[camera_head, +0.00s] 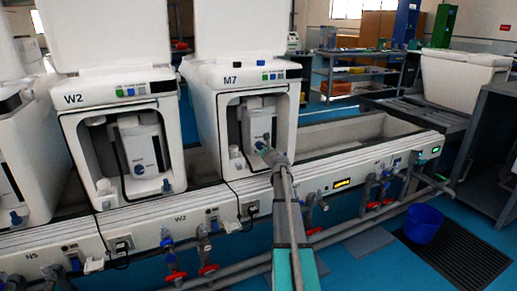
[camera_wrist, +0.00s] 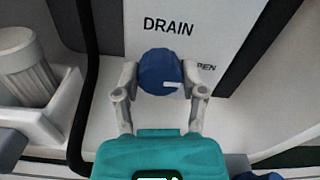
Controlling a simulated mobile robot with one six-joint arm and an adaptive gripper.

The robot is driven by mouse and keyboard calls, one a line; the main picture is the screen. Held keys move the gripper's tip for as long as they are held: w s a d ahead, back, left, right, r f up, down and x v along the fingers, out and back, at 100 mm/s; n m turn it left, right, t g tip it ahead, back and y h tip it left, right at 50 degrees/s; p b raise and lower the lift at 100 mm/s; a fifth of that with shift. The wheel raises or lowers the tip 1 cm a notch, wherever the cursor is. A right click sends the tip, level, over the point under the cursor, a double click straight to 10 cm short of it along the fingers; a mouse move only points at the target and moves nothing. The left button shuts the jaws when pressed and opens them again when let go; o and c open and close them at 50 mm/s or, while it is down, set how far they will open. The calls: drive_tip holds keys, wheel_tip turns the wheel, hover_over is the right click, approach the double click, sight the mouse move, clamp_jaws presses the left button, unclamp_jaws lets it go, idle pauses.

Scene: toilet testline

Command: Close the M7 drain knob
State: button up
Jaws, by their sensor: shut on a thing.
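The M7 station (camera_head: 245,110) is a white unit at the picture's middle in the head view, with a recessed bay at its front. In the wrist view the blue drain knob (camera_wrist: 161,70) sits below the printed word DRAIN on a white panel. A white mark on the knob points right, toward the partly hidden word ending in "PEN". My gripper (camera_wrist: 160,82) has one grey finger on each side of the knob and is shut on it. In the head view my arm reaches up into the M7 bay, and my gripper (camera_head: 265,147) hides the knob there.
In the wrist view a white ribbed cylinder (camera_wrist: 22,68) in a holder stands left of a black seal edge. The W2 station (camera_head: 125,140) stands left of M7. A rail with pipes and red valves runs below. A blue bucket (camera_head: 423,223) stands on the floor at right.

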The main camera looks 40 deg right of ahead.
drive_tip(key=shift+w+a+n, duration=0.15)
drive_tip(key=shift+w+n, duration=0.1)
drive_tip(key=shift+n, duration=0.25)
drive_tip(key=n, duration=0.2)
drive_tip(key=shift+n, duration=0.4)
drive_tip(key=n, duration=1)
drive_tip(key=shift+n, duration=1.9)
drive_tip(key=o, duration=1.2)
drive_tip(key=shift+c, duration=0.2)
